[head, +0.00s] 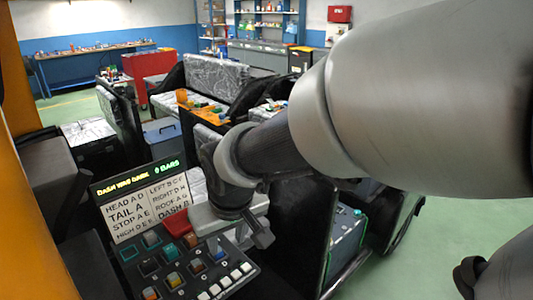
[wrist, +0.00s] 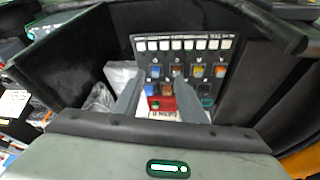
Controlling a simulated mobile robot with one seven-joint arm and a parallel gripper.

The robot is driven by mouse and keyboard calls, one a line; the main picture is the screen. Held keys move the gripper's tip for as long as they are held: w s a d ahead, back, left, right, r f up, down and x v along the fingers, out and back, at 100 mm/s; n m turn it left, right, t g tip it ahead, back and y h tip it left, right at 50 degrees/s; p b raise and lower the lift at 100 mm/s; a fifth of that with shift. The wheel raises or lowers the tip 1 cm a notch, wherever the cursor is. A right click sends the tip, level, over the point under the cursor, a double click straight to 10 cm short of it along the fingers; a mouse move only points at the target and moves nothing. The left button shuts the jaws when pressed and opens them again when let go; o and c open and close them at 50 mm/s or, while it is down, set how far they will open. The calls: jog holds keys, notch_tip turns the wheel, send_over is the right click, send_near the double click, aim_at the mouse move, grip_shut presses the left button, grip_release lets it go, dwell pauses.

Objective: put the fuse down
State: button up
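The dash panel (head: 190,270) carries coloured fuses in sockets and a row of white buttons; it also fills the middle of the wrist view (wrist: 185,57). My gripper (wrist: 160,92) is over the panel, its grey fingers reaching toward the fuse rows. A red block (wrist: 160,103) shows between the fingers; in the head view it (head: 177,223) is beside my gripper. I cannot tell if it is gripped or lies on the panel. Which piece is the task's fuse is unclear.
A lettered sign board (head: 147,207) with a lit "0 BARS" display stands behind the sockets. An orange post (head: 40,150) is at the left. A blue box (head: 162,130) and a red cabinet (head: 150,72) stand farther back.

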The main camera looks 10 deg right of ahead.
jog(key=s+d+r+m, duration=0.2)
jog(key=s+d+r, duration=0.2)
jog(key=s+d, duration=0.1)
jog(key=s+d+r+m+t+h, duration=0.1)
jog(key=s+d+r, duration=0.3)
jog(key=s+d, duration=0.2)
jog(key=shift+s+d+m+t, duration=0.3)
jog(key=shift+d+m, duration=0.1)
jog(key=shift+d, duration=0.45)
